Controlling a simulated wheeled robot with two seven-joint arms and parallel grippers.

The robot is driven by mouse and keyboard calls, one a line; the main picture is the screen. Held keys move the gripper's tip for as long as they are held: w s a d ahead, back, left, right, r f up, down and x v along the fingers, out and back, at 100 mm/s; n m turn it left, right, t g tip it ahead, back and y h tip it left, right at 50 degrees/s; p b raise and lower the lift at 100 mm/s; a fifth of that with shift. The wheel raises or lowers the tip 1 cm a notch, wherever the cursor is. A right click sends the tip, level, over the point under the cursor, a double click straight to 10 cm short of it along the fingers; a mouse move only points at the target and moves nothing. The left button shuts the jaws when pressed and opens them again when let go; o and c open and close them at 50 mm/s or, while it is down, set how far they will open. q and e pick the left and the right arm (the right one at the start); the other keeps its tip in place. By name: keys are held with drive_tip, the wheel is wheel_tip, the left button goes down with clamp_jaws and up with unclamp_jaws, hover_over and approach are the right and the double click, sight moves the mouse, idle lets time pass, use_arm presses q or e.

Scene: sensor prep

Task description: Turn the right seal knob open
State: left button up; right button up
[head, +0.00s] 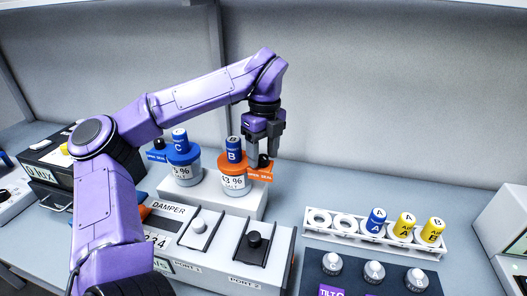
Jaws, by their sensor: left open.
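The right seal knob (265,161) is a small black knob on an orange plate (260,175) lettered with SEAL. The plate projects from the right side of the orange-banded jar (235,181) with a blue B sensor in its top. My left gripper (264,155) points down with its fingers at the knob, seemingly on either side of it. It is open. Part of the knob is hidden by the fingers, so contact cannot be told. The left seal knob (158,144) is black, on a blue plate beside the blue-banded jar (184,170) with the C sensor.
Both jars stand on a white block (213,201). In front is the damper box (265,279) with two sliders. A white rack (340,237) with several rings and sensors stands right, behind a dark panel (352,284) with several knobs. My left arm crosses the left side.

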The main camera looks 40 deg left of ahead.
use_arm(q)
clamp_jaws()
drive_tip(key=shift+m, duration=0.4)
drive_tip(key=m+p, duration=0.1)
drive_tip(key=m, duration=0.3)
drive_tip(key=shift+r, duration=0.15)
drive_tip(key=m+p, duration=0.2)
drive_tip(key=m, duration=0.2)
drive_tip(key=shift+r+p, duration=0.1)
drive_tip(key=shift+p, duration=0.2)
drive_tip(key=m+p, duration=0.3)
drive_tip(key=m, duration=0.2)
drive_tip(key=shift+w+m+p, duration=0.1)
drive_tip(key=shift+m+p, duration=0.2)
drive_tip(key=shift+m, duration=0.1)
drive_tip(key=shift+m+t+p, duration=0.3)
drive_tip(key=shift+m+p, duration=0.95)
drive_tip(key=shift+m, duration=0.45)
